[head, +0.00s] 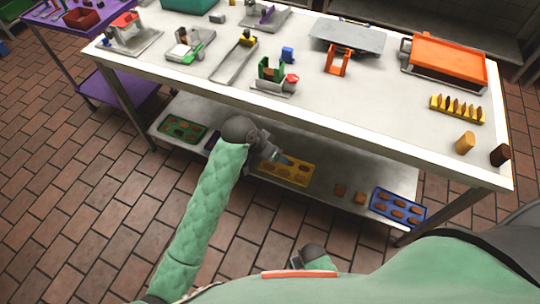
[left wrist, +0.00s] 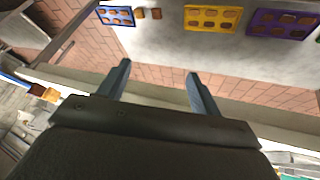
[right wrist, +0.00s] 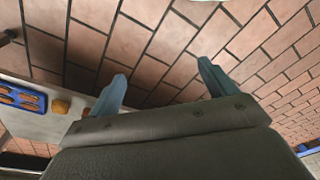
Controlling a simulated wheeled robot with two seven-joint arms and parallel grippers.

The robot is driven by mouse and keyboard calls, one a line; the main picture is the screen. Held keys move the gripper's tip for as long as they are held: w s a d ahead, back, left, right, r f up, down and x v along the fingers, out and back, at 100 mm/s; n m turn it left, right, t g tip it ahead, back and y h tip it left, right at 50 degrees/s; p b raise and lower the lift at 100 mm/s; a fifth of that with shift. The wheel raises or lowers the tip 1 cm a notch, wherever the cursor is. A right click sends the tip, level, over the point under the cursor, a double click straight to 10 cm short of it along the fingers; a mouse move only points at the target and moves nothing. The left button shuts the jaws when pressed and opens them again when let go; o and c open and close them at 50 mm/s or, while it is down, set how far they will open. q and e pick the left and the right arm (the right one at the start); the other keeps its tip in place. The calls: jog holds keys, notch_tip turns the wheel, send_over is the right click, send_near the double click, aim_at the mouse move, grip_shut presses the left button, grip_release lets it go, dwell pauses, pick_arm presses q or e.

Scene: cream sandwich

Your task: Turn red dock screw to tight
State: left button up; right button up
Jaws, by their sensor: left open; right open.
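A red knob (head: 292,78), which looks like the red dock screw, sits on the right side of a small dock (head: 268,86) with a green frame near the table's front edge. How tight it is cannot be told. My left gripper (head: 286,160) is in front of and below that edge, near the lower shelf, apart from the dock. It is open and empty in the left wrist view (left wrist: 158,74). My right gripper (right wrist: 162,72) is open and empty above the floor in the right wrist view; the knob does not show in either wrist view.
The table's front edge (head: 330,134) lies between my left gripper and the dock. An orange bracket (head: 337,61) stands right of the dock, and a metal channel (head: 235,63) lies left of it. Yellow (head: 300,174) and blue (head: 399,207) trays are on the lower shelf.

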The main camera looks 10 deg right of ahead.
pick_arm(q)
jog(key=shift+s+a+f, duration=0.25)
jog(key=shift+s+a, duration=0.05)
jog(key=shift+a, duration=0.35)
